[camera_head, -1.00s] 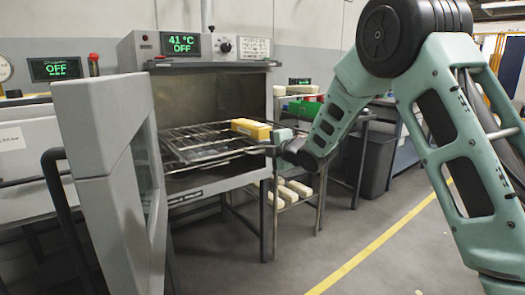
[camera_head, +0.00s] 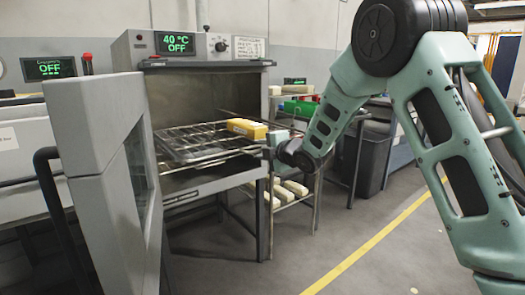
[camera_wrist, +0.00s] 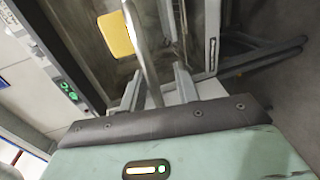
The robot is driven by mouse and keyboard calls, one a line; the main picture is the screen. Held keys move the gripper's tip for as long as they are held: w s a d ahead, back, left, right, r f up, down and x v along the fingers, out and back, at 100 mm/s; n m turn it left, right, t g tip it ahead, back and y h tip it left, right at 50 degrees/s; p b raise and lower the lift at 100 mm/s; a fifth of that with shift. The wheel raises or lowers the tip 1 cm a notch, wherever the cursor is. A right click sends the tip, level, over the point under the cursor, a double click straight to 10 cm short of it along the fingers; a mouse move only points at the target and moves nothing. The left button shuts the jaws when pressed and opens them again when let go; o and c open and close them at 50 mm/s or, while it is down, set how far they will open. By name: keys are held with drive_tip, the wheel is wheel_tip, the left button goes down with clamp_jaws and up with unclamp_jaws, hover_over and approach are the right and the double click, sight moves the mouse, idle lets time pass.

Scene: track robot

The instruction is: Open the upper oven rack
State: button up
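The grey oven (camera_head: 205,62) has its door (camera_head: 108,150) open toward me. Its upper rack (camera_head: 190,140), a wire shelf, sticks partway out of the front, with a dark flat tray (camera_head: 200,152) and a yellow block (camera_head: 247,128) on it. My gripper (camera_head: 270,143) is at the rack's front right corner. In the wrist view my gripper (camera_wrist: 158,88) has its two fingers apart, with a pale metal bar (camera_wrist: 142,45) running between them. I cannot tell whether either finger touches the bar. The yellow block (camera_wrist: 116,35) shows beyond the fingers.
A small shelf stand with pale blocks (camera_head: 285,192) and a green bin (camera_head: 300,108) stands right of the oven. A dark waste bin (camera_head: 372,162) is farther right. The open door stands to the left. The floor (camera_head: 340,225) at right is clear.

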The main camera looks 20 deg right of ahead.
drive_tip(key=shift+r, duration=0.15)
drive_tip(key=v, duration=1.7)
drive_tip(key=shift+s, duration=0.2)
